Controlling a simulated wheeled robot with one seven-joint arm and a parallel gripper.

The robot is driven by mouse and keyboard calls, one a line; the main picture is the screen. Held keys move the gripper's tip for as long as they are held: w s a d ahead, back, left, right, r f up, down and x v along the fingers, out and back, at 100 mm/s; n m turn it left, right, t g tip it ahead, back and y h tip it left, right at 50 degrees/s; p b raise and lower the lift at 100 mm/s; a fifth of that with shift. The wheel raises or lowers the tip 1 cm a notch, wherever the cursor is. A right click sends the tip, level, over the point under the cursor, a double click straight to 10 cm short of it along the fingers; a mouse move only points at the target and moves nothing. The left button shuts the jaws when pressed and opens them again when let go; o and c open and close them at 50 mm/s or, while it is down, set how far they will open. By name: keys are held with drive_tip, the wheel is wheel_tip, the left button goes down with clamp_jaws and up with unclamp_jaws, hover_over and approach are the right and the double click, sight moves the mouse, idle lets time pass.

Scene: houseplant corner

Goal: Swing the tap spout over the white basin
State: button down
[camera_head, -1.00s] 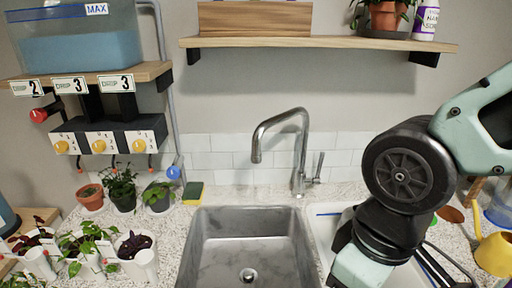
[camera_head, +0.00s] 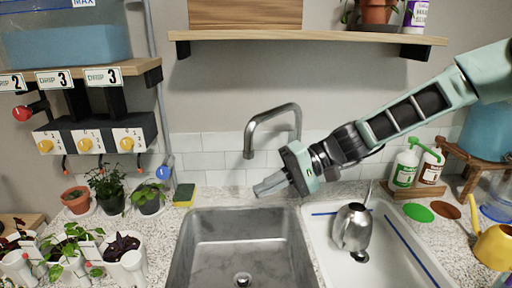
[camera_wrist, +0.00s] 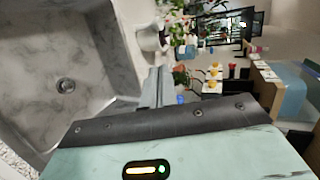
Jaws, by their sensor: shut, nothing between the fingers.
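The metal tap (camera_head: 274,112) stands behind the sinks. Its arched spout (camera_head: 248,148) points left, with its end above the back of the steel basin (camera_head: 184,262), not the white basin (camera_head: 432,268). The white basin is on the right, with a blue line along its rim and a metal pitcher (camera_head: 353,229) in it. My gripper (camera_head: 260,189) is shut and empty, pointing left in front of the tap and below its spout, apparently apart from it. It hides the tap's base and lever. The wrist view shows the fingers (camera_wrist: 157,88) together beside the steel basin (camera_wrist: 110,50).
A wooden shelf (camera_head: 300,35) hangs above the tap. A green and yellow sponge (camera_head: 184,194) and potted plants (camera_head: 108,187) are at left. Bottles (camera_head: 405,168) and a yellow watering can (camera_head: 493,246) are at right. The steel basin is empty.

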drive_tip(key=w+d+r+m+t+y, duration=0.1)
drive_tip(key=w+d+r+t+y, duration=0.1)
drive_tip(key=w+d, duration=0.2)
drive_tip(key=w+d+r+m+t+y, duration=0.2)
drive_tip(key=w+d+t, duration=0.1)
drive_tip(key=w, duration=0.5)
drive_tip(key=shift+d+m+y+b, duration=0.3)
drive_tip(key=shift+d+b, duration=0.05)
drive_tip(key=shift+d, duration=0.5)
drive_tip(key=shift+a, duration=0.1)
drive_tip(key=w+a+p, duration=0.1)
drive_tip(key=a+p, duration=0.2)
drive_tip(key=a, duration=0.6)
drive_tip(key=shift+w+a, duration=0.15)
drive_tip(key=shift+a, duration=0.25)
